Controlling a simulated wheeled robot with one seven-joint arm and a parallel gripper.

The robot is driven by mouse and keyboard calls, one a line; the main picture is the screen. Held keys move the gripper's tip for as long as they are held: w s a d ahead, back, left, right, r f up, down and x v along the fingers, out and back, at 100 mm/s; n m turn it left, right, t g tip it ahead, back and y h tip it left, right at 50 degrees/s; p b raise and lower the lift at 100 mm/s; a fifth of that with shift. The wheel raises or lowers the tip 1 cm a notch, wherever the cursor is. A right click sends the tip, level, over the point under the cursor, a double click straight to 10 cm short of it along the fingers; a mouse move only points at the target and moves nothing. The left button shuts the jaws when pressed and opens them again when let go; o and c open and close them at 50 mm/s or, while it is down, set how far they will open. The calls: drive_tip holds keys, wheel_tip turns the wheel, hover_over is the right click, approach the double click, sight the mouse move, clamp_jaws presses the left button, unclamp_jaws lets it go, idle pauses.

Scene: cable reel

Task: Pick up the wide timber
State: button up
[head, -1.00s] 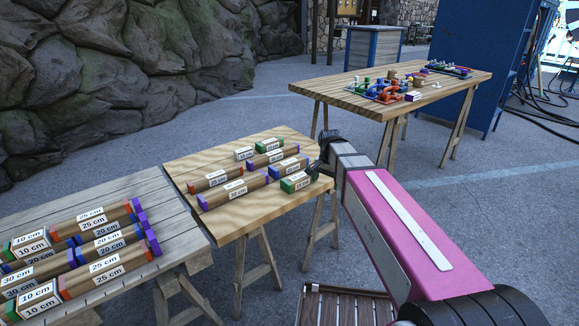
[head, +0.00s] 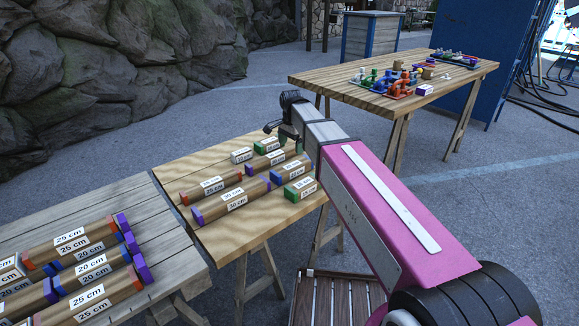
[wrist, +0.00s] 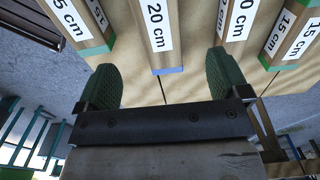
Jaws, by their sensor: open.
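Several labelled wooden timbers lie on the middle table; I cannot tell which one is called the wide timber. In the head view there are a long purple-ended 30 cm timber (head: 233,202), an orange-ended timber (head: 207,189), a blue-ended 20 cm timber (head: 290,169) and a short green-ended timber (head: 300,190). My gripper (head: 281,130) is open above the table's far right part. In the wrist view my gripper (wrist: 163,82) shows both fingers apart and empty. The blue-ended 20 cm timber (wrist: 157,50) appears between them, with a green-ended timber (wrist: 88,32) to the left.
The middle table (head: 262,222) has bare wood at its front. A grey-topped table (head: 170,240) at the left holds more timbers. A further table (head: 330,85) with colourful parts stands behind on the right. A slatted wooden piece (head: 335,298) is low in front.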

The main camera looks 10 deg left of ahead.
sight(292, 165)
drive_tip(key=shift+d+f, duration=0.2)
drive_tip(key=shift+f, duration=5.15)
drive_tip(key=c, duration=1.1)
